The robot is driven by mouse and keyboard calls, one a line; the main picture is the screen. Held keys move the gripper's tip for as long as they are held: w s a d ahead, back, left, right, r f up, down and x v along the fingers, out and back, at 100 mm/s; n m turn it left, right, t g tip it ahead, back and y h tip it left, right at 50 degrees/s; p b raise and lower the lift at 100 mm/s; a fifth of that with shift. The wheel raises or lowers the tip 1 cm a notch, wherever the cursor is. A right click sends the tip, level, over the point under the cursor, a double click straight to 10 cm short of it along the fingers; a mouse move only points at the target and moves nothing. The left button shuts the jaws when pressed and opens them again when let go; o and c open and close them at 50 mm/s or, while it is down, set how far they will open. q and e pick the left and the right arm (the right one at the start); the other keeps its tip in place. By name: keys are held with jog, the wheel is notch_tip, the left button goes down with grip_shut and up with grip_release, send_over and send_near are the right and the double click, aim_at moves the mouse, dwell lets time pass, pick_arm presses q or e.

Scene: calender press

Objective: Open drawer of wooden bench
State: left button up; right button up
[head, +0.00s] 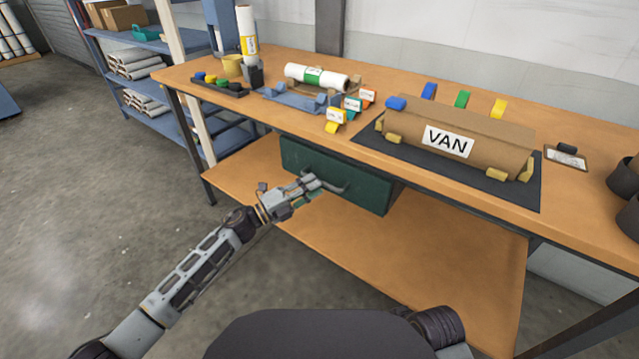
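The wooden bench (300,124) runs across the view from upper left to right. Its dark green drawer (376,192) hangs under the top. I cannot tell from this angle whether the drawer stands out at all. My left gripper (318,187) is at the front of the drawer, near its middle. A grey curved bar (338,189), which looks like the drawer handle, shows at the fingertips. The gripper overlaps it, so I cannot tell whether the fingers are around it, touching it or closed. My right gripper is out of view.
A brown roll labelled VAN (480,150) lies on a dark mat (367,138) on the bench. A white roll (300,72), coloured tags (336,117) and a small tray (232,91) stand left of it. A lower wooden shelf (450,255) extends below the drawer. Blue shelving (165,118) stands at left; floor at lower left is clear.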

pick_arm(q)
jog(key=shift+x, duration=1.65)
grip_shut()
